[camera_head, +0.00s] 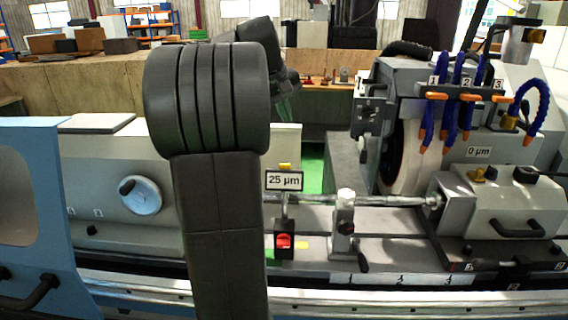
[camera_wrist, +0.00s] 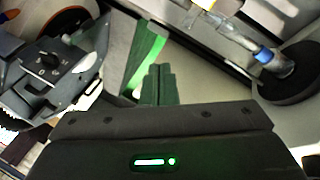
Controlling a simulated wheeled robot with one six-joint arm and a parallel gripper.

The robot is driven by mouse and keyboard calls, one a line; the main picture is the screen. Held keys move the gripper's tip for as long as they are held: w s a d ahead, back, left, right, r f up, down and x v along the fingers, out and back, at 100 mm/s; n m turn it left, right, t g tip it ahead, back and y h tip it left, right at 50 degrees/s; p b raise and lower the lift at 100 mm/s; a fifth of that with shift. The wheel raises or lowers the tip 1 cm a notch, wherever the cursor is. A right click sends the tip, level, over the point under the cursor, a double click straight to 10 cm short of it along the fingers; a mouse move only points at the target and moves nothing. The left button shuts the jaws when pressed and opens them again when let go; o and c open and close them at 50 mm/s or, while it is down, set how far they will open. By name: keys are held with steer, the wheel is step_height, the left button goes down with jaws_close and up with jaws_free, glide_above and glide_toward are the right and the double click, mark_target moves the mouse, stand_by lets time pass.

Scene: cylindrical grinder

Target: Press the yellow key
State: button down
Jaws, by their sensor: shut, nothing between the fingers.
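A small yellow patch (camera_head: 302,245) lies just right of a red button (camera_head: 284,241) on a dark box, low in the middle of the head view; I cannot tell for sure that it is the key. Another yellow piece (camera_head: 285,166) shows just above the 25 µm sign (camera_head: 284,181). My gripper (camera_head: 289,108) hangs above and behind that sign, partly hidden by my arm. In the wrist view my gripper's fingers (camera_wrist: 158,85) are together and empty, over a green strip. A yellow piece (camera_wrist: 205,4) shows at the top edge there, apart from the fingertips.
The grinding wheel (camera_head: 401,160) and its housing stand to the right, with blue hoses (camera_head: 463,100) in front. A steady rest (camera_head: 345,225) stands right of the red button. A blue panel (camera_head: 35,200) is at left.

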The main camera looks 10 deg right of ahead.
steer(key=b, duration=0.6)
glide_above(285, 166)
steer(key=w, duration=0.3)
steer(key=shift+f, duration=3)
steer(key=shift+s+d+f+b, duration=0.1)
steer(key=shift+s+f+b, duration=0.2)
steer(key=shift+f+b, duration=0.25)
steer(key=shift+s+f+b, duration=0.3)
steer(key=shift+f+b, duration=0.15)
steer(key=shift+f, duration=0.1)
steer(key=shift+s+f, duration=0.15)
steer(key=shift+f, duration=0.25)
steer(key=shift+s+f+b, duration=0.15)
steer(key=shift+f+b, duration=0.2)
steer(key=shift+f, duration=0.05)
steer(key=shift+r, duration=0.1)
steer(key=shift+w+r+p, duration=0.3)
steer(key=shift+r+p, duration=0.45)
steer(key=shift+p, duration=0.3)
